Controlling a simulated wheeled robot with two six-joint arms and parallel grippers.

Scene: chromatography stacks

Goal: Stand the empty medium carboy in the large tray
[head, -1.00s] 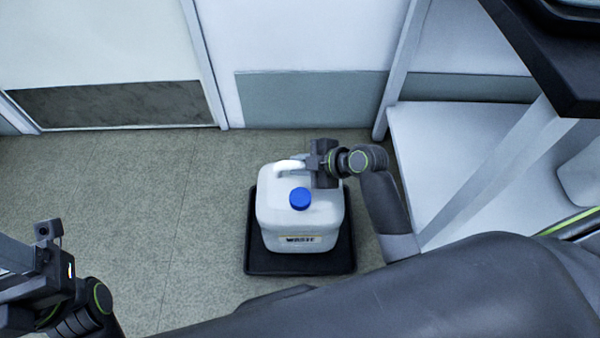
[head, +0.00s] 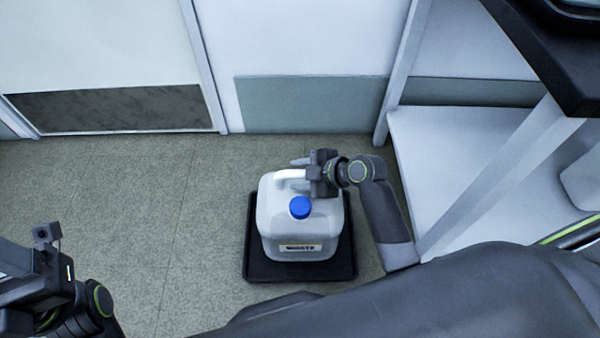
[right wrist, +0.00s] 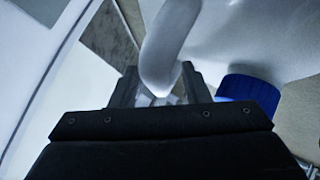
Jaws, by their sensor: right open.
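The medium carboy (head: 270,222) is a white jug with a blue cap (head: 300,207) and a waste label facing me. It stands upright in the large black tray (head: 256,270) on the floor. My right gripper (head: 304,172) is open at the carboy's handle (head: 288,175). In the right wrist view the handle (right wrist: 165,50) comes down between the fingers of the right gripper (right wrist: 160,92), and the blue cap (right wrist: 250,92) is to the right. My left gripper (head: 25,285) is at the lower left, away from the carboy; its fingertips are not clear.
The floor (head: 120,190) left of the tray is clear. A wall (head: 310,105) runs behind it. A white shelf or cabinet surface (head: 440,160) with an upright edge is close on the right, beside my right arm.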

